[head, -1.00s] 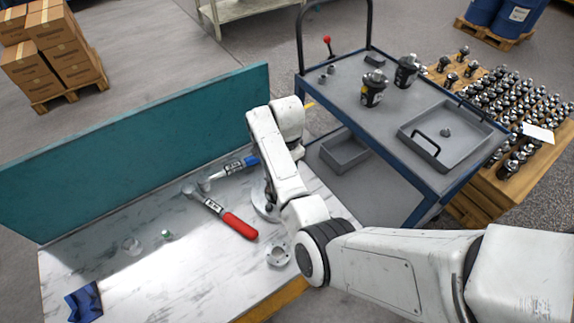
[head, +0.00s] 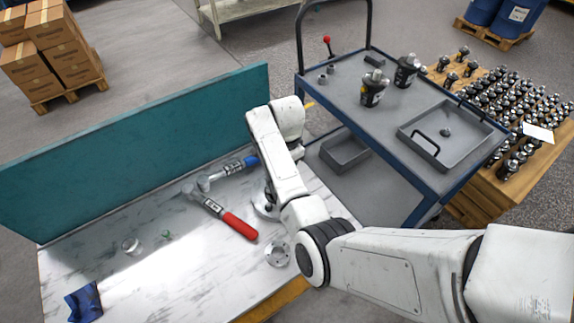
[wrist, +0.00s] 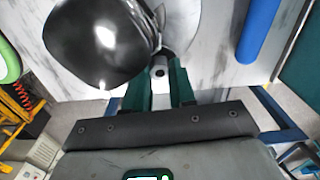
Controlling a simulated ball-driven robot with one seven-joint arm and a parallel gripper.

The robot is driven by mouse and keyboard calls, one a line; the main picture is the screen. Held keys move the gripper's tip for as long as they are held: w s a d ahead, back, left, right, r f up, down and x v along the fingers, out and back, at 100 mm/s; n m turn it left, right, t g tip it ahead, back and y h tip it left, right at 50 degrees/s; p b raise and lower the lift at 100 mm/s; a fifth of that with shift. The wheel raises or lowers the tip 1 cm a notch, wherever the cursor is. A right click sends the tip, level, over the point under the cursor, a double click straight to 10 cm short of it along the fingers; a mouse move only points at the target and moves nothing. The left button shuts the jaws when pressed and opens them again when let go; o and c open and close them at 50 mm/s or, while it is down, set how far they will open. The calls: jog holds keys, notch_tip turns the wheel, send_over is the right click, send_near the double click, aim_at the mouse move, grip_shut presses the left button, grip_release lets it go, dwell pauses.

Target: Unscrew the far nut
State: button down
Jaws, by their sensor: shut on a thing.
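In the wrist view my gripper (wrist: 160,86) has its two dark green fingers shut on a small light-grey piece with a dark centre (wrist: 160,72), which seems to be the nut. The fingers hide its sides. A glossy black rounded body (wrist: 105,45), likely part of the motor, fills the upper left, close beside the fingers. A round silver plate (wrist: 182,18) lies behind the piece. In the head view my arm covers the gripper and the nut; only the edge of the round metal base (head: 262,208) shows beside the arm.
A red-handled tool (head: 238,225) and a blue-handled tool (head: 238,166) lie on the marble bench (head: 200,280), left of my arm. A silver flanged part (head: 277,253) lies near the front edge. A teal panel (head: 130,150) closes the back. A blue cart (head: 350,95) stands to the right.

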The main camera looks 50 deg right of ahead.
jog(key=n, duration=0.5)
jog(key=shift+n, duration=0.4)
jog(key=shift+n, duration=0.4)
jog(key=shift+r, duration=0.1)
jog(key=shift+r, duration=2)
jog(key=shift+d, duration=0.15)
